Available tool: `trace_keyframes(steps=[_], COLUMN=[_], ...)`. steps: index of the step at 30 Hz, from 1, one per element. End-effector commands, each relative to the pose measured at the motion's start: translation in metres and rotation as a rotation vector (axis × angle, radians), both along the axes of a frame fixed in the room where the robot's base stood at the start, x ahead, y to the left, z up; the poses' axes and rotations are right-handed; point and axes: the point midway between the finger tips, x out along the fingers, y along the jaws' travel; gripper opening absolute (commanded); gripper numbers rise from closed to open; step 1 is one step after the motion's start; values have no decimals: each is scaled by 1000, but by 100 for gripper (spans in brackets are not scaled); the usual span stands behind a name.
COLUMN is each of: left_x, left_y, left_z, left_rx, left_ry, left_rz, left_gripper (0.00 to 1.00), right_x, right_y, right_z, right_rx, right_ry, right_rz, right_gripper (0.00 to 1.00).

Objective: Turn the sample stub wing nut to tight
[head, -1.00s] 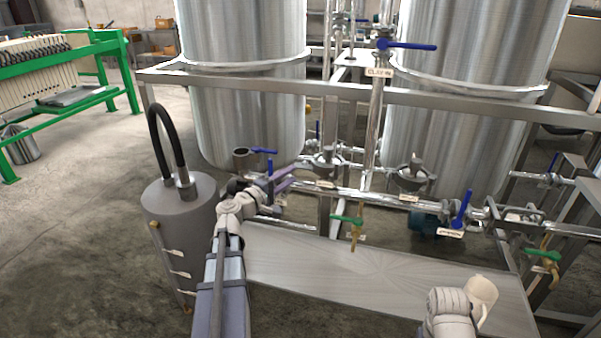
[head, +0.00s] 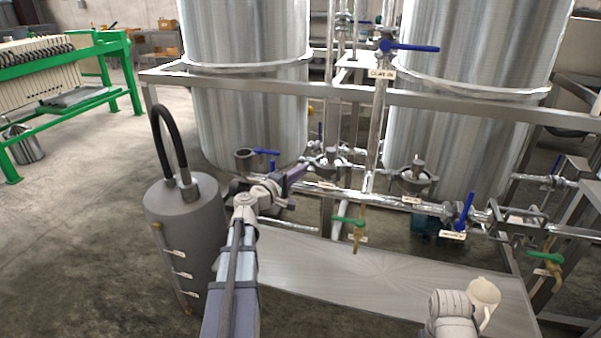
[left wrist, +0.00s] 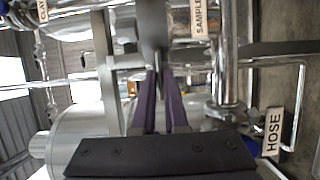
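The sample stub clamp (head: 330,160) sits on the pipework left of the middle, with a small label (head: 327,185) below it. A SAMPLE label (left wrist: 203,17) shows in the left wrist view. The wing nut cannot be told apart clearly; a thin piece (left wrist: 157,60) shows between or just beyond my fingertips. My left gripper (head: 301,168) has purple fingers pointing at the clamp's left side. In the left wrist view my left gripper (left wrist: 158,76) shows a narrow gap between its fingers; contact cannot be told.
A blue-handled valve (head: 266,152) stands just left of the clamp, and a second clamp (head: 414,178) to its right. A green-handled tap (head: 350,222) hangs below. A grey canister (head: 185,225) with a black hose stands left of my arm. A HOSE label (left wrist: 273,132) shows.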

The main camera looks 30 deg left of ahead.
Motion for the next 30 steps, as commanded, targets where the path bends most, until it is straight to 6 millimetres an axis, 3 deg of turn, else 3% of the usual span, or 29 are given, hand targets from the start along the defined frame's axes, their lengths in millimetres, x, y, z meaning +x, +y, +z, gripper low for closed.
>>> trace_keyframes(steps=[20,30], left_x=[0,0], left_y=[0,-1], left_z=[1,6], left_rx=[13,191], left_ry=[3,46], left_rz=[0,-1], left_gripper=[0,0], right_x=[0,0], right_y=[0,1], right_z=[2,22], right_rx=[0,3], right_ry=[0,1], right_rz=[0,-1], right_gripper=[0,0])
